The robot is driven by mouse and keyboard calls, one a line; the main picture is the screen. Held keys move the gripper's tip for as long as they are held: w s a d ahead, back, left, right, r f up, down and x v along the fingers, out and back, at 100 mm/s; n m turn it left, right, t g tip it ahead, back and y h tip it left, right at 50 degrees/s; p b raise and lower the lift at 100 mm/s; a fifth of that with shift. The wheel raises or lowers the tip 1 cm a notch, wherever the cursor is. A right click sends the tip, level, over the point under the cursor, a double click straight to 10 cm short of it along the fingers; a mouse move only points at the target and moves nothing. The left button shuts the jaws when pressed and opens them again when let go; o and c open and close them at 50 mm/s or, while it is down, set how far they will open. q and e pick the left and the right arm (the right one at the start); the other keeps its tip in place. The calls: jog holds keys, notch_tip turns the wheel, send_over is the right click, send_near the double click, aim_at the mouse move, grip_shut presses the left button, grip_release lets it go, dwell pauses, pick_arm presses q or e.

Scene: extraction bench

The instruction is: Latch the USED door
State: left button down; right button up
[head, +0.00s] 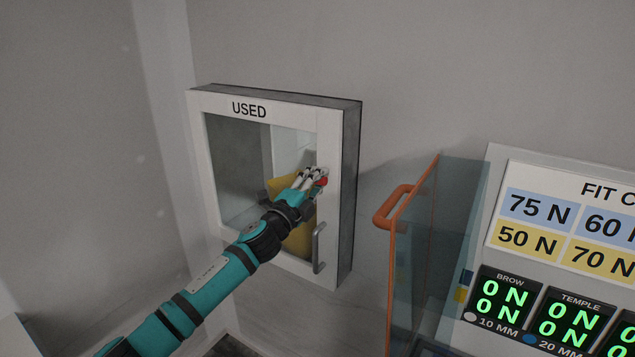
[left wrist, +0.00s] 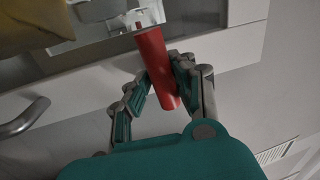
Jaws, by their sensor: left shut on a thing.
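The USED cabinet door (head: 328,140) has a white frame, a glass pane and a black USED label. It looks flush with the grey cabinet body, though a small gap would be hard to see. My left gripper (head: 312,180) is at the door's right side, shut on a red latch handle (head: 323,182). In the left wrist view my left gripper (left wrist: 161,70) has its fingers on both sides of the red bar (left wrist: 151,48), which meets a pale bracket (left wrist: 118,20). The gripper partly hides the latch in the head view. My right gripper is not in view.
A grey pull handle (head: 319,248) is below the latch, and a yellow thing (head: 300,238) shows behind the glass. To the right stands a clear panel with an orange edge and handle (head: 393,207), beside a display board (head: 560,215). Bare wall lies above.

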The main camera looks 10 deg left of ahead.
pick_arm(q)
jog(key=shift+a+r+m, duration=0.15)
jog(key=shift+r+m, duration=0.4)
jog(key=shift+m, duration=0.05)
jog(key=c, duration=1.2)
grip_release()
jog(key=shift+o, duration=0.2)
jog(key=shift+s+f, duration=0.1)
jog(key=shift+f, duration=0.05)
jog(key=shift+f, duration=0.1)
jog(key=shift+s+f, duration=0.15)
jog(key=shift+s, duration=0.05)
jog(key=v, duration=1.1)
jog(key=shift+s+a, duration=0.25)
